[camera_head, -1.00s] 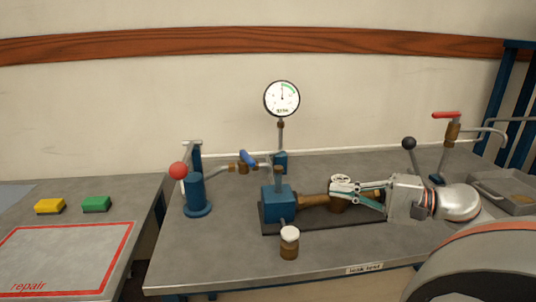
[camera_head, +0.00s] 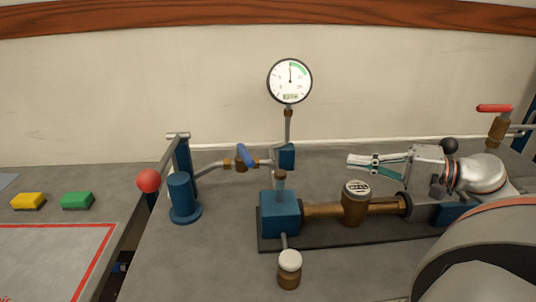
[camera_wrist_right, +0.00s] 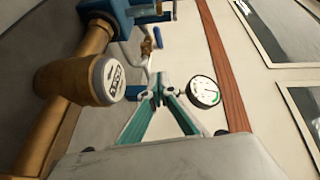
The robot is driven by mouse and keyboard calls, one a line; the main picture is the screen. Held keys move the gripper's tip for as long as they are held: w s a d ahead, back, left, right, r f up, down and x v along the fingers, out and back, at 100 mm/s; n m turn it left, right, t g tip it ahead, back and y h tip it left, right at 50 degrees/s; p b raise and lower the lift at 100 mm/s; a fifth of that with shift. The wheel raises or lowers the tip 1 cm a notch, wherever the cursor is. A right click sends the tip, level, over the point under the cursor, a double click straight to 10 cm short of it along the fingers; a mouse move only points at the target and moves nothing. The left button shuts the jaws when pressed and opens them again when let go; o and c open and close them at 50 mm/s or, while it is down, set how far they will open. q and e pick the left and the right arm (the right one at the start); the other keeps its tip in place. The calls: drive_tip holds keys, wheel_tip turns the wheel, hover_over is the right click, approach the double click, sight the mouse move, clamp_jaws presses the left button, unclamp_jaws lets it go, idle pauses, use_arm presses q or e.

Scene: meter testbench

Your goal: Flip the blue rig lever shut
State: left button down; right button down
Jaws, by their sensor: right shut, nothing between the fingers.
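The blue lever (camera_head: 246,155) sits on a brass valve (camera_head: 243,163) in the grey pipe between the blue hand pump (camera_head: 184,197) and the gauge stand. It lies slanted across the pipe line in the head view. In the right wrist view the blue lever (camera_wrist_right: 157,36) shows small, beyond the fingertips. My right gripper (camera_head: 350,161) is shut and empty, pointing left above and behind the brass meter (camera_head: 355,204). It is well to the right of the lever and apart from it. The right wrist view shows its fingertips (camera_wrist_right: 160,86) together. My left gripper is not in view.
The round pressure gauge (camera_head: 290,81) stands between the lever and my right gripper, toward the back. A blue clamp block (camera_head: 280,213) and a white-capped brass fitting (camera_head: 289,268) are nearer the front. The pump's red ball (camera_head: 148,180) sticks out left. A red-handled tap (camera_head: 495,109) stands right.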

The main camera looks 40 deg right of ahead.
drive_tip(key=shift+w+a, duration=0.3)
drive_tip(key=shift+w, duration=0.05)
drive_tip(key=p, duration=0.3)
approach(245, 158)
drive_tip(key=w+d, duration=0.3)
drive_tip(key=w, duration=0.2)
drive_tip(key=a, duration=0.1)
drive_tip(key=a+p, duration=0.1)
drive_tip(key=w+a+f, duration=0.1)
drive_tip(key=shift+a+f+p, duration=0.1)
drive_tip(key=shift+a+p, duration=0.15)
drive_tip(key=shift+p, duration=0.15)
drive_tip(key=a+p, duration=0.1)
drive_tip(key=p, duration=0.1)
drive_tip(key=a+m+h+p, duration=0.1)
drive_tip(key=a+p, duration=0.1)
drive_tip(key=shift+s+t+h+p, duration=0.1)
drive_tip(key=shift+t+h+p, duration=0.2)
drive_tip(key=shift+t+p, duration=0.1)
